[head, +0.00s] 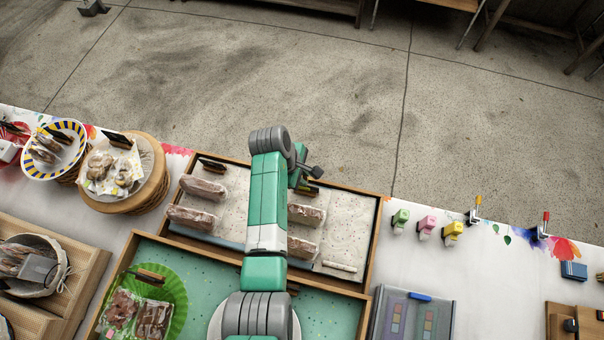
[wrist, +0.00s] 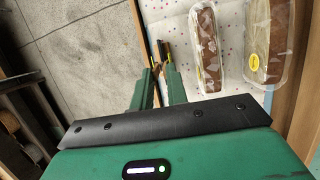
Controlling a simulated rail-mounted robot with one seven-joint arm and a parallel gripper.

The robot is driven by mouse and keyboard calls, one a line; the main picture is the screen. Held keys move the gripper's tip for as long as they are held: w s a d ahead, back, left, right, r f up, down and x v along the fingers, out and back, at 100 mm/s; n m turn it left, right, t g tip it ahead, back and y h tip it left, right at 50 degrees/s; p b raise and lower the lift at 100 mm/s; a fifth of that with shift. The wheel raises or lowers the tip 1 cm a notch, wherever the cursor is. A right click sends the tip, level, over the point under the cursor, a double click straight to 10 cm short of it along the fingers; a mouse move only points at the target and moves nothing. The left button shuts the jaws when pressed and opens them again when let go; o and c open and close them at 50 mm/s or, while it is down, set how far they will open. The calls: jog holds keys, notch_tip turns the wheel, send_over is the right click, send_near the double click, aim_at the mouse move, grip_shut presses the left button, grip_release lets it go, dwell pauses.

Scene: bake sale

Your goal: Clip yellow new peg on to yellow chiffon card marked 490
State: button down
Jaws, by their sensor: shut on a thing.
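My gripper (wrist: 157,80) reaches over the back of the wooden-edged tray, its two green fingers close together. It is shut on a small, thin thing at the fingertips; a yellow sliver (wrist: 167,47) there looks like the yellow peg, mostly hidden. A dark card (wrist: 160,56) stands just beyond the fingertips, at the tray's edge; its marking cannot be read, and I cannot tell whether the peg touches it. In the head view a dark card (head: 309,189) shows beside my gripper (head: 304,183), behind wrapped loaf cakes (head: 306,215).
Another dark card (head: 212,166) stands at the tray's back left. Green (head: 400,220), pink (head: 427,226) and yellow (head: 452,232) items stand right of the tray, near yellow-tipped (head: 475,212) and red-tipped (head: 543,226) stands. The tray's right part is mostly bare.

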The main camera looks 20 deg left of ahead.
jog(key=shift+f, duration=0.1)
dwell(0.3)
jog(key=shift+w+f+b, duration=0.2)
jog(key=shift+f+b, duration=0.85)
jog(key=shift+f, duration=0.1)
jog(key=shift+r, duration=0.1)
jog(key=c, duration=1.8)
grip_release()
jog(key=o, duration=0.3)
jog(key=o, duration=0.6)
